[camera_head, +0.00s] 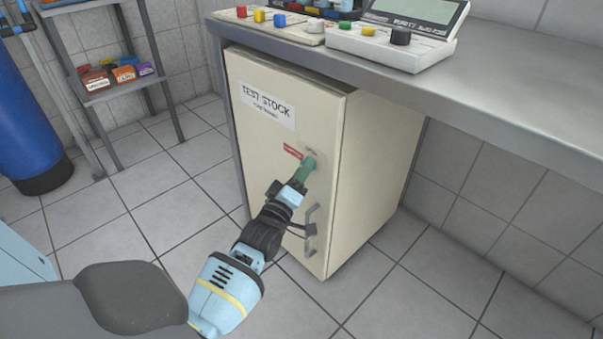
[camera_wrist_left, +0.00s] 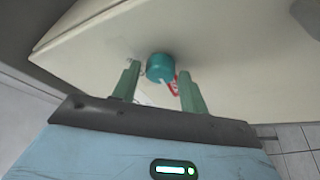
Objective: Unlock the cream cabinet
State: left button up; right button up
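The cream cabinet (camera_head: 265,155) stands under the bench with its door shut. A round teal knob (camera_wrist_left: 160,66) sits on the door; in the head view it is small and partly hidden at the fingertips. A red tag (camera_head: 292,152) is beside it, and a grey handle (camera_head: 310,225) is lower down. My left gripper (camera_head: 304,170) reaches the door at the knob. In the left wrist view its green fingers (camera_wrist_left: 159,72) are apart, one on each side of the knob, with small gaps showing. I cannot tell how deep the knob sits between them. My right gripper is not in view.
The metal bench (camera_head: 500,95) overhangs the cabinet and carries a meter (camera_head: 395,40) and a panel with coloured knobs (camera_head: 270,22). A shelf rack (camera_head: 115,88) and a blue cylinder (camera_head: 30,125) stand at the left. The tiled floor before the cabinet is clear.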

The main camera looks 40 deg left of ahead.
pick_arm(q)
jog(key=c, duration=0.7)
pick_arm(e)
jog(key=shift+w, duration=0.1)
pick_arm(q)
jog(key=m+h, duration=0.3)
jog(key=m, duration=0.5)
jog(key=m+h, duration=0.4)
jog(key=m, duration=0.4)
jog(key=a+m+h+b, duration=0.1)
jog(key=m+h, duration=0.3)
jog(key=m, duration=0.5)
jog(key=shift+f+t, duration=0.2)
jog(key=shift+t, duration=0.2)
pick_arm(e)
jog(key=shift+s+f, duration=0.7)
pick_arm(q)
jog(key=shift+h, duration=0.3)
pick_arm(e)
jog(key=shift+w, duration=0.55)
